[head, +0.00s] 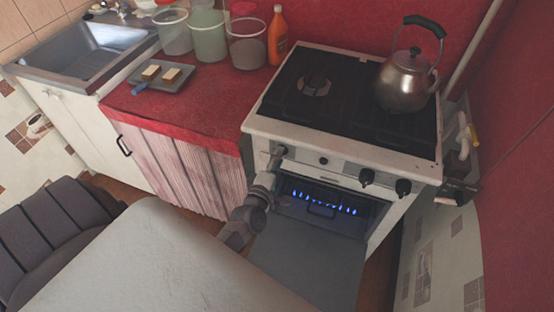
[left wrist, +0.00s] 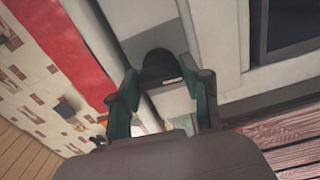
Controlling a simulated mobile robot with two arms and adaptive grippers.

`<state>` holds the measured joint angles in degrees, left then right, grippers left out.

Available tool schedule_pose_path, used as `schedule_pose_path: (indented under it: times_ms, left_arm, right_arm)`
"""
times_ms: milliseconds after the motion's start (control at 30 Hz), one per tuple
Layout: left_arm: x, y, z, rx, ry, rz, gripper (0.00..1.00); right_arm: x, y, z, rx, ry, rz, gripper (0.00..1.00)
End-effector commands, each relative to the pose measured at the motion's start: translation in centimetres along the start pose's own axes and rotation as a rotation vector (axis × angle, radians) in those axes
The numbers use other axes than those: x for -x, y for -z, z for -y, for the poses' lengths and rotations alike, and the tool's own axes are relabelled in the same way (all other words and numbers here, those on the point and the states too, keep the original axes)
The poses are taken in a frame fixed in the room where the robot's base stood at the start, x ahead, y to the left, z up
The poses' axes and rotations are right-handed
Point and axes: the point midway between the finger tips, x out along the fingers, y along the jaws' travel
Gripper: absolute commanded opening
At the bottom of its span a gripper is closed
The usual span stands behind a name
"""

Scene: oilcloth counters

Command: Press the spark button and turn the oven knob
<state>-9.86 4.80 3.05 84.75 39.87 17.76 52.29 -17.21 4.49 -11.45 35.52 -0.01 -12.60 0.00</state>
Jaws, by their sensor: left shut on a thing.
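The white stove (head: 340,150) stands against the red wall with its oven door (head: 308,255) folded down. A row of blue flames (head: 322,197) burns inside the oven. My left gripper (head: 275,162) reaches up to the left end of the front panel. In the left wrist view, my left gripper (left wrist: 165,88) is shut on the dark oven knob (left wrist: 159,66), one finger on each side; a pale mark shows on the knob. The small dark spark button (head: 323,160) sits on the panel to the right of the gripper, untouched. My right gripper is not in view.
A metal kettle (head: 407,78) stands on the hob. The red counter (head: 190,112) at left holds jars, an orange bottle (head: 277,38) and a tray (head: 160,83). A grey-white surface (head: 160,265) fills the front.

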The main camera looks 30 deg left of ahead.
Motion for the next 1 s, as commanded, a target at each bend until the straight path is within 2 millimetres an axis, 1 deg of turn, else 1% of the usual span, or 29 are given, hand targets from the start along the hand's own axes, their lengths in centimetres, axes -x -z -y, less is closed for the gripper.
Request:
schedule_pose_path:
  times_ms: [300, 767, 800, 867, 900, 933, 1000]
  left_arm:
    - [-0.08, -0.02, -0.13, 0.087, -0.003, 0.001, 0.13]
    - [-0.10, -0.02, -0.18, 0.098, -0.003, 0.000, 0.13]
    - [-0.09, -0.02, -0.18, 0.098, -0.003, 0.000, 0.54]
    - [-0.08, -0.02, -0.17, 0.098, -0.003, 0.000, 0.64]
    - [-0.07, -0.02, -0.15, 0.097, -0.003, 0.000, 0.71]
    - [-0.06, -0.02, -0.13, 0.097, -0.003, 0.000, 0.73]
    - [-0.05, -0.01, -0.11, 0.096, -0.002, 0.000, 0.73]
  right_arm:
    - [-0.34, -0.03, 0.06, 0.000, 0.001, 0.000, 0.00]
    - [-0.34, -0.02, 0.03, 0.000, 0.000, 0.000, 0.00]
    - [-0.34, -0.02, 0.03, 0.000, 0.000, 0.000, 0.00]
    - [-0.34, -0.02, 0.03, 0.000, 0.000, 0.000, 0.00]
    - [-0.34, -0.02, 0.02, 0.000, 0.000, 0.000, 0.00]
    - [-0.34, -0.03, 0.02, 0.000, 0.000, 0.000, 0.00]
    - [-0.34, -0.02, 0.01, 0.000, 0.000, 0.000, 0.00]
